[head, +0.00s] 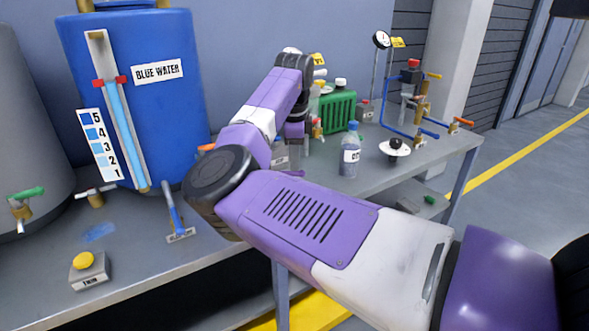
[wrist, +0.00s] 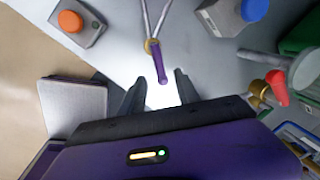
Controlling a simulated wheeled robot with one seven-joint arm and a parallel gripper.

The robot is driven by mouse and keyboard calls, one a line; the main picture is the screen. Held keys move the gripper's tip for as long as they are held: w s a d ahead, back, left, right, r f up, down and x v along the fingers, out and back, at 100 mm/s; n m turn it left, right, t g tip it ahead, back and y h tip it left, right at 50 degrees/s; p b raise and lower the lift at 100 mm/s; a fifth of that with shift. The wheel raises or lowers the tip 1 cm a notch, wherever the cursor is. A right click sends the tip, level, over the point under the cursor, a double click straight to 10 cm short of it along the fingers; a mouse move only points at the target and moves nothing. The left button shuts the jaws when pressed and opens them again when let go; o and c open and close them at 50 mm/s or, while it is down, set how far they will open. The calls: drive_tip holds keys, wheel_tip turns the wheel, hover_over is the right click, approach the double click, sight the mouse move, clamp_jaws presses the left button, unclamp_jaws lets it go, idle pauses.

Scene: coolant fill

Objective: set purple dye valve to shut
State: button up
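The purple valve handle (wrist: 160,67) shows in the wrist view as a short bar on a brass fitting, below two thin metal tubes that meet in a V. My gripper (wrist: 160,79) is open, its two dark fingers apart on either side of the handle's near end. I cannot tell whether either finger touches it. In the head view a small purple bar (head: 293,173) shows just past my arm, apparently the same handle. My own arm hides most of the gripper and valve there.
In the wrist view an orange-button box (wrist: 70,21) and a blue-button box (wrist: 254,10) flank the valve. A red-handled valve (wrist: 277,86) is close on the right. In the head view a blue water tank (head: 140,90) and a bottle (head: 350,155) stand on the bench.

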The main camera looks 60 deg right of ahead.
drive_tip(key=shift+w+d+f, duration=0.1)
drive_tip(key=shift+d+f, duration=0.1)
drive_tip(key=shift+f, duration=0.95)
drive_tip(key=shift+w+d+f, duration=0.1)
drive_tip(key=shift+d+f, duration=0.1)
drive_tip(key=shift+f, duration=0.9)
clamp_jaws()
